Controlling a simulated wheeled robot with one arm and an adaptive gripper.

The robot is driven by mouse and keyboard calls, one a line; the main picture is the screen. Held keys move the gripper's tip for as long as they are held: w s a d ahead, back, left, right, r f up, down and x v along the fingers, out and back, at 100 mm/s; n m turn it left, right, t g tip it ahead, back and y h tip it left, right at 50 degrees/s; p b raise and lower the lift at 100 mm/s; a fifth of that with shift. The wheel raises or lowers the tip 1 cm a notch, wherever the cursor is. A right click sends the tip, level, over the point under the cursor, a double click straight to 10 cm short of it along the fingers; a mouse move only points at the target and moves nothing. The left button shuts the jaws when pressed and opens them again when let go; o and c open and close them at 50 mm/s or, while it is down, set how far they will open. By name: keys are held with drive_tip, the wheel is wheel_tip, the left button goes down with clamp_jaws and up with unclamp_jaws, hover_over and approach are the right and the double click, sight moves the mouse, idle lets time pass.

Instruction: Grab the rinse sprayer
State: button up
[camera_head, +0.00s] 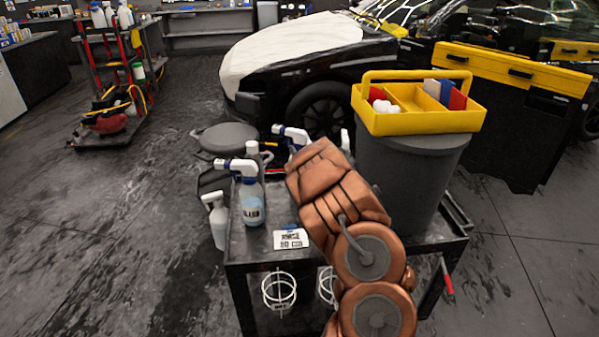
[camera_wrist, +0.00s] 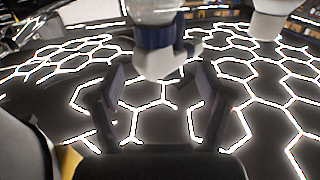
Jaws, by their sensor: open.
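Several spray bottles are at the black cart (camera_head: 240,268). The front one (camera_head: 251,205) is clear with a label and a white-and-blue trigger head. Another white-and-blue trigger head (camera_head: 292,135) shows behind, its body partly hidden by my copper arm. I cannot tell from the labels which is the rinse sprayer. In the wrist view, which looks upside down, a sprayer (camera_wrist: 154,38) with a dark blue collar and white head stands just beyond my gripper (camera_wrist: 160,80). The gripper's two fingers are apart, with the head between or just past their tips; contact is unclear. The head view hides the fingers.
A yellow tool caddy (camera_head: 405,122) sits on a grey bin (camera_head: 400,175) right of my arm. A white bottle (camera_head: 218,225) hangs at the cart's left side. A printed card (camera_head: 290,239) lies on the cart's front.

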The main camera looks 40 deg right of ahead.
sight(302, 143)
drive_tip(key=shift+w+d+f, duration=0.1)
drive_tip(key=shift+w+d, duration=0.65)
drive_tip(key=shift+w, duration=0.25)
drive_tip(key=shift+x, duration=1.1)
clamp_jaws()
drive_tip(key=shift+p, duration=0.3)
